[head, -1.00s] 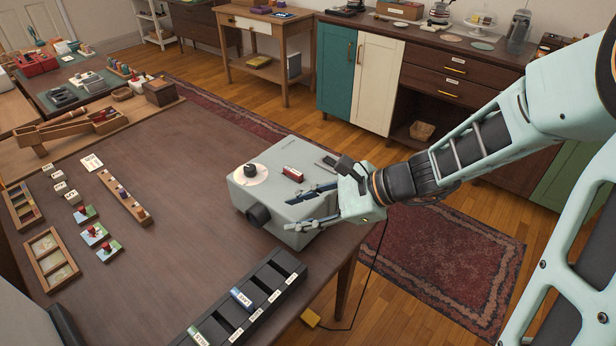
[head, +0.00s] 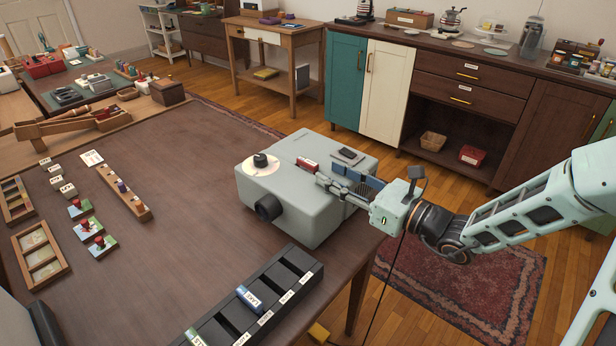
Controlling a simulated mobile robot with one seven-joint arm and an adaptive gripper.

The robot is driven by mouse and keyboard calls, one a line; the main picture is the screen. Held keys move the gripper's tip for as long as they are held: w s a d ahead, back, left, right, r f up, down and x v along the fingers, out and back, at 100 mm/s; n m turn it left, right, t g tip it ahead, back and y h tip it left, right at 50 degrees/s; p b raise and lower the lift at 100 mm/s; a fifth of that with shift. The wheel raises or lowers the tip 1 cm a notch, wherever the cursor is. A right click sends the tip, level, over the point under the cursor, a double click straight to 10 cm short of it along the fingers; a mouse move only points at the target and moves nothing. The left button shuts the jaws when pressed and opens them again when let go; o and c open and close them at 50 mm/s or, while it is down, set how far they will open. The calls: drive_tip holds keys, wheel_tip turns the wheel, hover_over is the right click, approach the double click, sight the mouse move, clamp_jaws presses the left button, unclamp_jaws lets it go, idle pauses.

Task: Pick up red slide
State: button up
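The red slide (head: 307,164) sits upright on top of the grey projector (head: 270,186), behind its round white dial, and part of it shows. My gripper (head: 326,184) is over the right side of the projector. Its fingers point left, with their tips just to the right of the red slide. The fingers overlap in this view, so I cannot see the gap between them or any contact with the slide. Blue pieces (head: 341,171) show just behind the fingers.
A black slotted rack (head: 283,258) with labelled slots and a couple of slides lies in front of the projector. Small picture cards (head: 80,208) and a wooden strip with pegs (head: 125,190) lie on the left. The middle of the brown table (head: 185,255) is clear.

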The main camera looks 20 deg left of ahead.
sight(317, 167)
drive_tip(key=shift+w+a, duration=0.15)
drive_tip(key=shift+a, duration=0.2)
drive_tip(key=b+x, duration=0.1)
drive_tip(key=x, duration=0.5)
drive_tip(key=shift+w+a, duration=0.1)
drive_tip(key=shift+a, duration=0.3)
drive_tip(key=shift+c, duration=0.2)
clamp_jaws()
